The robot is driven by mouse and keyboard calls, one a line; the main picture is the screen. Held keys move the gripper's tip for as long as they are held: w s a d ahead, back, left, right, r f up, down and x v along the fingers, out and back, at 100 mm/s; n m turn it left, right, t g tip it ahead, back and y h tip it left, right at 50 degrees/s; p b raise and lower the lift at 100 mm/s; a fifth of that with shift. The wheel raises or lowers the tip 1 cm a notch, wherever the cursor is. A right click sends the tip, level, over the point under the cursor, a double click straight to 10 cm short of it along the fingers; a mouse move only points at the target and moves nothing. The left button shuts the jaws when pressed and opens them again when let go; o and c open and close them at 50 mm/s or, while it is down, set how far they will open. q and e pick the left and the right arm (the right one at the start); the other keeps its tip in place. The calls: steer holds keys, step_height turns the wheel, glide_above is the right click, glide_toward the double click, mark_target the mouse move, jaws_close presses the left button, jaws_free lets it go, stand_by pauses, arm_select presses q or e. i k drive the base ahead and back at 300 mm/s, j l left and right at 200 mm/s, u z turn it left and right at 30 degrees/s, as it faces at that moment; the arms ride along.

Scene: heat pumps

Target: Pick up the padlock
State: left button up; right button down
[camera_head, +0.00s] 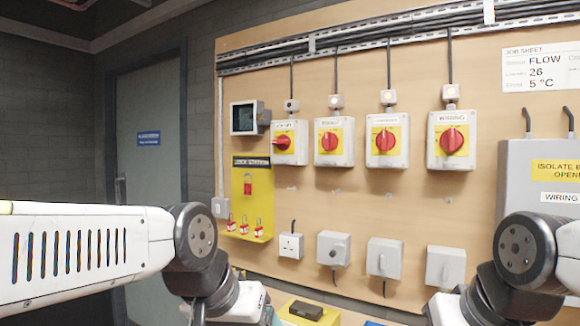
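A yellow lock station board (239,205) hangs on the wooden wall panel, left of the switches. Several red padlocks with pale lower parts stand or hang along its lower ledge: a left one (231,223), a middle one (244,226) and a right one (258,229). A larger red lock-shaped item (248,184) hangs higher on the board; I cannot tell if it is a padlock or a hasp. My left arm crosses in front at the lower left and bends down below the board. My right arm is at the lower right. Both grippers are out of the picture.
Rotary isolators with red knobs, such as the leftmost (289,142), line the panel, with grey sockets and boxes (334,249) below. A yellow case (312,316) with a dark item on it sits at the bottom. A grey cabinet (540,165) stands right, a door (150,150) left.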

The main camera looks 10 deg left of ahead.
mark_target(231, 227)
steer(key=u, duration=0.4)
steer(key=i+j+u, duration=0.15)
steer(key=u, duration=0.25)
steer(key=i+j+u, duration=0.15)
steer(key=u, duration=0.25)
steer(key=i+u, duration=0.25)
steer(key=u, duration=0.15)
steer(key=i, duration=0.35)
